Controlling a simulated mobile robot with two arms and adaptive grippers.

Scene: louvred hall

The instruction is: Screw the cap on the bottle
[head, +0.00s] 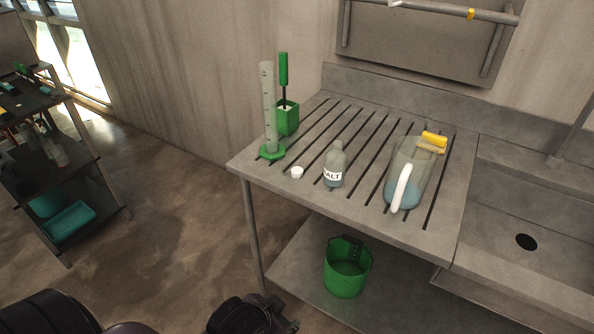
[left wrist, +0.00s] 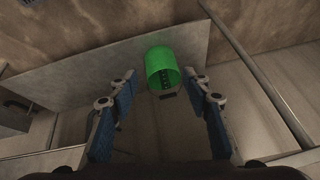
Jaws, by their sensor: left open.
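The bottle (head: 334,167), grey and translucent with a white "SALT" label, stands upright on the slatted drainboard. Its neck looks uncapped. A small white cap (head: 296,172) lies on the board to the left of the bottle, apart from it. My left gripper (head: 250,316) is at the bottom edge of the head view, in front of and lower than the counter, away from both. In the left wrist view its blue-padded fingers (left wrist: 160,92) are spread with nothing between them. Neither bottle nor cap shows in that view. My right gripper is not in view.
A measuring cylinder (head: 269,105) and a green brush holder (head: 286,118) stand behind the cap. A green bucket (head: 347,268) sits on the lower shelf, also in the left wrist view (left wrist: 160,66). A sink (head: 530,210) is at right.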

